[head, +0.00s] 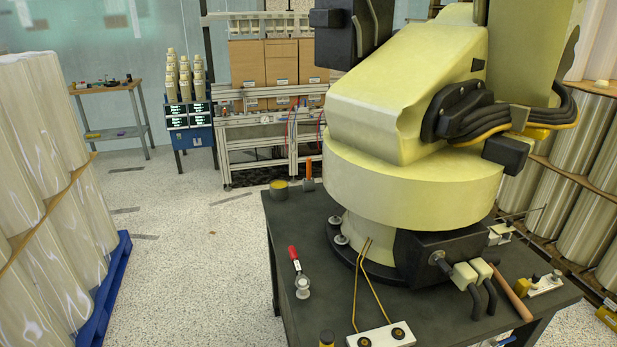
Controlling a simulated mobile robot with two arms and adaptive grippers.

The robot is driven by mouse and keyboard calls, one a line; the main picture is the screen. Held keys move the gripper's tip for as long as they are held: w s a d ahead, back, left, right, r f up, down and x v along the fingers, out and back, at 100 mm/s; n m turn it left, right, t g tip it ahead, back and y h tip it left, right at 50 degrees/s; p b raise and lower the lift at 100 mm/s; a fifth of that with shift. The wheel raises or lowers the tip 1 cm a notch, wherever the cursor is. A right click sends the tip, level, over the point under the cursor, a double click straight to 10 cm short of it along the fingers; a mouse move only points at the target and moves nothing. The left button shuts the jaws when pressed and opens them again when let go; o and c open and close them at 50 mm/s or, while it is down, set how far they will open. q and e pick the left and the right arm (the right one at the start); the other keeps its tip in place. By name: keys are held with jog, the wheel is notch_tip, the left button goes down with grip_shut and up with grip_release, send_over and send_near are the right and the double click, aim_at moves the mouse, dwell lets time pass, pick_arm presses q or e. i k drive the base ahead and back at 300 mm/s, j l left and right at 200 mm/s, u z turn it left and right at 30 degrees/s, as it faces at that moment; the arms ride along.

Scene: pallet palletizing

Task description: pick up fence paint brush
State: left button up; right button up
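No thing is clearly recognisable as a fence paint brush. A small upright item with an orange top (308,169) and a dark lower part stands at the far left corner of the dark table (315,235); it is too small to tell whether it is a brush. A red-handled tool (293,254) with a metal end lies near the table's left edge. A wooden handle (509,290) lies on the right side, and its far end is partly hidden. Neither of my grippers is in view.
A large yellow-green industrial robot arm (400,110) fills much of the table. Wrapped cylinders on a blue pallet (106,295) stand at left, more cylinders at right. The speckled floor (185,265) between is clear.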

aim_at(308, 160)
jog(key=j+u, duration=0.1)
jog(key=j, duration=0.2)
jog(key=i+j+u, duration=0.1)
jog(key=j, duration=0.2)
jog(key=i+j+u, duration=0.15)
jog(key=i+j, duration=0.5)
jog(key=i+j+u, duration=0.15)
jog(key=i+j, duration=0.45)
jog(key=i, duration=0.2)
jog(key=i+z, duration=0.15)
jog(key=i, duration=0.3)
jog(key=i+j+z, duration=0.15)
jog(key=i, duration=0.35)
jog(key=i+j+z, duration=0.1)
jog(key=i, duration=0.35)
jog(key=i+j+z, duration=0.15)
jog(key=i, duration=0.3)
jog(key=i+z, duration=0.25)
jog(key=z, duration=0.2)
jog(key=i+j+z, duration=0.15)
jog(key=z, duration=0.3)
jog(key=i+j+z, duration=0.25)
jog(key=z, duration=0.2)
jog(key=i+j+z, duration=0.2)
jog(key=z, duration=0.25)
jog(key=i+j+z, duration=0.1)
jog(key=j+z, duration=0.35)
